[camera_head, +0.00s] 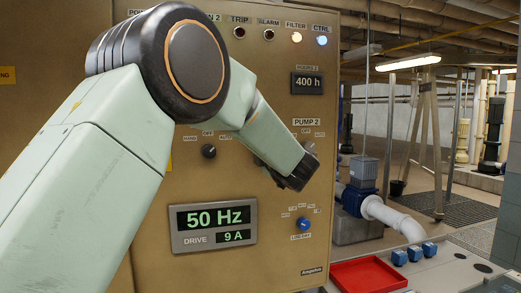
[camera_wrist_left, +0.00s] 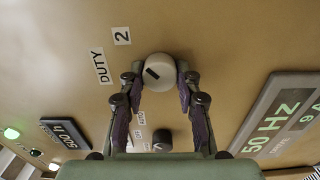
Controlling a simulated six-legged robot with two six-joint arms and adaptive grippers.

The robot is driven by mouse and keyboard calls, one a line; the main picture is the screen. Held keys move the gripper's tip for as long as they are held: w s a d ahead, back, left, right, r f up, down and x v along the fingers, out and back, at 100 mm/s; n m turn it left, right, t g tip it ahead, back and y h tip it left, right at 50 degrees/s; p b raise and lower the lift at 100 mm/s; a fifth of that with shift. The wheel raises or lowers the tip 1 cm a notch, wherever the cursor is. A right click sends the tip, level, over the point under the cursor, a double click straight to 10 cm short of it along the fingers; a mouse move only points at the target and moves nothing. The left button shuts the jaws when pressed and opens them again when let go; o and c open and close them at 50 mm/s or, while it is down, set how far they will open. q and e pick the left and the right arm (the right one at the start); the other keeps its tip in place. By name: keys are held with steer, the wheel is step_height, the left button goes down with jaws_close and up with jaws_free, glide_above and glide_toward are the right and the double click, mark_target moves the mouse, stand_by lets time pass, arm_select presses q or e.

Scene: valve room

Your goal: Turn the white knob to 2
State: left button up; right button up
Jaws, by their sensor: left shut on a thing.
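The white knob (camera_wrist_left: 159,72) sits on the tan panel (camera_wrist_left: 225,45) between the two fingers of my left gripper (camera_wrist_left: 160,85) in the left wrist view. The fingers are shut on it from both sides. A dark mark on its face lies on the side toward the DUTY label (camera_wrist_left: 99,65). The 2 label (camera_wrist_left: 122,35) is up and left of the knob in that view. I cannot tell whether the mark lines up exactly with 2. In the head view my left arm hides the knob and most of the gripper. My right gripper is not in view.
A black knob (camera_head: 208,151) is left of my wrist, and a blue knob (camera_head: 305,224) is low on the panel. The drive display (camera_head: 214,224) reads 50 Hz. A red tray (camera_head: 368,276) and several small blue parts (camera_head: 400,257) are at lower right.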

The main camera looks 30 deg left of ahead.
arm_select(q)
steer(key=shift+d+f, duration=0.1)
steer(key=shift+f, duration=0.2)
steer(key=o, duration=1.1)
steer(key=shift+d+r, duration=0.25)
steer(key=shift+d, duration=0.05)
steer(key=shift+o, duration=0.2)
steer(key=shift+a, duration=0.1)
steer(key=shift+a, duration=0.1)
steer(key=v, duration=1.2)
steer(key=shift+s, duration=0.1)
